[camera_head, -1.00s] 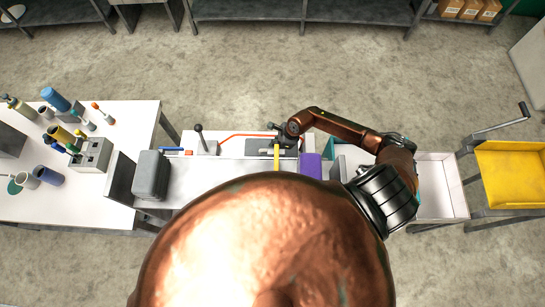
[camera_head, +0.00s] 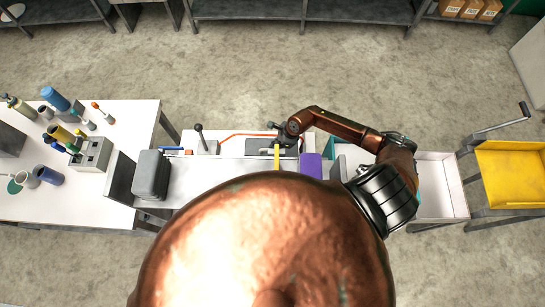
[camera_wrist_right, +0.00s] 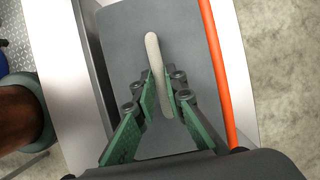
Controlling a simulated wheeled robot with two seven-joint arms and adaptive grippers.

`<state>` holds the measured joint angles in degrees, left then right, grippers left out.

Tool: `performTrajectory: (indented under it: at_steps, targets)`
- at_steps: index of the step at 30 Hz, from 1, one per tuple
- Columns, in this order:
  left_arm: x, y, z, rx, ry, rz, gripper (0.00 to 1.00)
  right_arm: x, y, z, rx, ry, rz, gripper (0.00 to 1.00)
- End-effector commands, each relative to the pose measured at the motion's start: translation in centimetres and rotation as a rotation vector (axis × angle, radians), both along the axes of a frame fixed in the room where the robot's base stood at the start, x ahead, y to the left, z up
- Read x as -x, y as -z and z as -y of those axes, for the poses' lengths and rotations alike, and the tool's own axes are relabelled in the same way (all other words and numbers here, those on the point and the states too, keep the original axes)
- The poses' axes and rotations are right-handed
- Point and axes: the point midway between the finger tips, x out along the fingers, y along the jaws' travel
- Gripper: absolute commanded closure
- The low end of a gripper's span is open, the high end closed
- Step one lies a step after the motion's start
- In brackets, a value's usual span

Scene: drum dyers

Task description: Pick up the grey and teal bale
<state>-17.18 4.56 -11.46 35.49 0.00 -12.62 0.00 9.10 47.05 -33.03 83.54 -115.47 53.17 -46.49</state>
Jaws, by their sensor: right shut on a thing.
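My right gripper (camera_head: 279,142) is over the white-topped bench. In the right wrist view its green-padded fingers (camera_wrist_right: 160,84) are shut on a pale bar handle (camera_wrist_right: 153,46), which stands on a dark grey plate (camera_wrist_right: 118,35). I cannot make out a bale that is clearly grey and teal. A plain grey rounded block (camera_head: 152,174) sits at the bench's left end, and a teal piece (camera_head: 331,146) shows beside my right arm, partly hidden. My left gripper is not in view.
An orange-red tube (camera_wrist_right: 222,75) runs beside the plate. A black-knobbed lever (camera_head: 199,130), a purple block (camera_head: 311,166) and a yellow strip (camera_head: 277,158) are on the bench. A white tray (camera_head: 462,190) and a yellow tray (camera_head: 515,172) stand to the right.

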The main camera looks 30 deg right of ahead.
Motion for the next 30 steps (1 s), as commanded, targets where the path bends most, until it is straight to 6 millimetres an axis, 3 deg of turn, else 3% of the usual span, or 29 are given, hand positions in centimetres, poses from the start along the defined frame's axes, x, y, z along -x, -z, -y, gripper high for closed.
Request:
performTrajectory:
  at_steps: [19, 23, 30]
  targets:
    - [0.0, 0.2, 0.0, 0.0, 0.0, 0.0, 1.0, -0.2, -0.8, -0.2, -0.004, -0.002, 0.005, 1.0]
    - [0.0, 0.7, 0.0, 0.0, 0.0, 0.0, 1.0, -0.2, -2.4, -0.1, -0.003, -0.003, 0.007, 1.0]
    - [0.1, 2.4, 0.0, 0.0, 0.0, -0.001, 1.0, -0.3, -7.4, 0.0, -0.001, -0.004, 0.01, 1.0]
